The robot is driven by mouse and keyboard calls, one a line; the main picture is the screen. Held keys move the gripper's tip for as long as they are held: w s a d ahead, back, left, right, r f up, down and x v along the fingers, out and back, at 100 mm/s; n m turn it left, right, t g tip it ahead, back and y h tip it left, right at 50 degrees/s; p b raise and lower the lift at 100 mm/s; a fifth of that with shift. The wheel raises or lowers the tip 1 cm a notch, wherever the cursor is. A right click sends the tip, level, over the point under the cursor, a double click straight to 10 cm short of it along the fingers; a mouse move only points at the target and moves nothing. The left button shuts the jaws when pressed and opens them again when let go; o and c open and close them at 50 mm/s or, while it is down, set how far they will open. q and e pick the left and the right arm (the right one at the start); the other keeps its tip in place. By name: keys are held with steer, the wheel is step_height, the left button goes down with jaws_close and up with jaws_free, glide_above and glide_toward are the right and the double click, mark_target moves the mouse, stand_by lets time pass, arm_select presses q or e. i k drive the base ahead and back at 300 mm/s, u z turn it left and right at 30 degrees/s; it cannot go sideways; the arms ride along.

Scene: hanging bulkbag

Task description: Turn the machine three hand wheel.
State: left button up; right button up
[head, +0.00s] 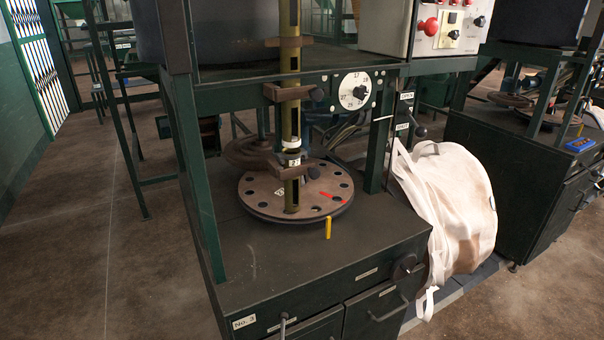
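The machine labelled "No. 3" (244,322) is a dark green frame on a cabinet, in the middle of the head view. A small dark round wheel (404,267) sits on the cabinet's front face near its upper right corner; it looks like a hand wheel. A rusty round plate with holes (262,203) lies flat on the cabinet top around a vertical brass-coloured column (290,110). Another brown wheel-like disc (245,153) is partly hidden behind the column. Neither of my grippers shows in the view.
A white bulk bag (452,205) hangs or rests against the machine's right side, close to the small wheel. Another machine (520,165) stands at right. The floor at left (100,240) is clear.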

mark_target(402, 266)
steer(key=u, duration=0.1)
steer(key=k, duration=1.05)
steer(key=z, duration=1.15)
steer(key=i, duration=0.8)
steer(key=u, duration=0.55)
steer(key=i, duration=0.7)
steer(key=u, duration=0.75)
